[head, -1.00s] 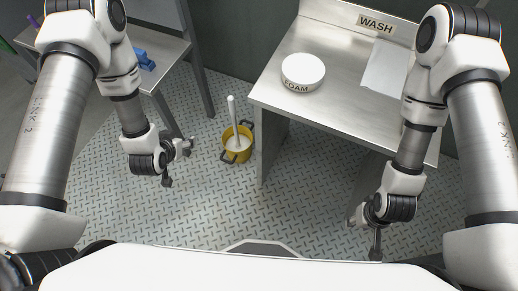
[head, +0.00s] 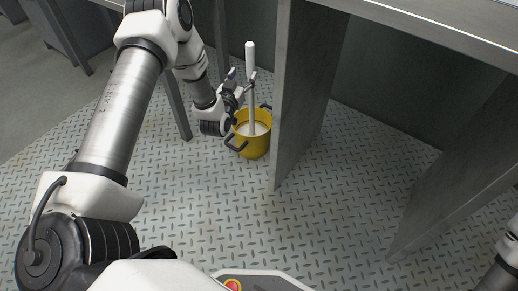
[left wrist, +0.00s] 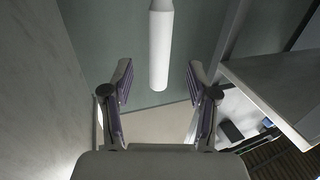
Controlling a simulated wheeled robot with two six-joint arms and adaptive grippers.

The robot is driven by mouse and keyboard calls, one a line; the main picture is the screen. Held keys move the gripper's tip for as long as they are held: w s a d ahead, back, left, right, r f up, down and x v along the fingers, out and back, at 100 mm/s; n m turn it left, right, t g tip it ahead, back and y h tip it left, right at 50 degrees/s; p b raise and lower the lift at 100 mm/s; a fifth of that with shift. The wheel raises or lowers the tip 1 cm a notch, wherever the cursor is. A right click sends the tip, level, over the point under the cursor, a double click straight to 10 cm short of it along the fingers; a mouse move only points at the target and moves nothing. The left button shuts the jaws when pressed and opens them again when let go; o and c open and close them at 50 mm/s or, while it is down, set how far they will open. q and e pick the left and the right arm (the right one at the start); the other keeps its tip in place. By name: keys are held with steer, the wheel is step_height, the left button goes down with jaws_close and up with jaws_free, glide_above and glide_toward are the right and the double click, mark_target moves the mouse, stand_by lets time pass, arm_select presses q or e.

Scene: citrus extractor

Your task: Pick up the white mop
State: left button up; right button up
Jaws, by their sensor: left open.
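The white mop (head: 250,60) stands nearly upright in a yellow bucket (head: 255,148) on the floor, with its head inside. My left gripper (head: 243,82) is open at the upper part of the mop's handle, above the bucket rim. In the left wrist view, the white handle (left wrist: 160,50) shows between the two spread fingers of the left gripper (left wrist: 160,72). The fingers do not grip it, and I cannot tell how deep it lies between them. My right gripper is out of view; only part of my right arm shows at the lower right.
A metal table (head: 425,20) has an upright side panel (head: 298,110) close to the right of the bucket. Another panel (head: 455,165) stands farther right. A table leg (head: 176,105) stands left of the bucket. The patterned floor (head: 210,205) in front is clear.

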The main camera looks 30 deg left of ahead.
mark_target(249, 66)
arm_select(q)
steer(key=b+x, duration=0.2)
steer(key=x, duration=0.2)
steer(key=b+x, duration=0.2)
steer(key=x, duration=0.1)
steer(key=shift+w+f, duration=0.25)
steer(key=shift+w, duration=0.1)
steer(key=shift+a+r, duration=0.1)
steer(key=shift+r, duration=0.05)
jaws_close()
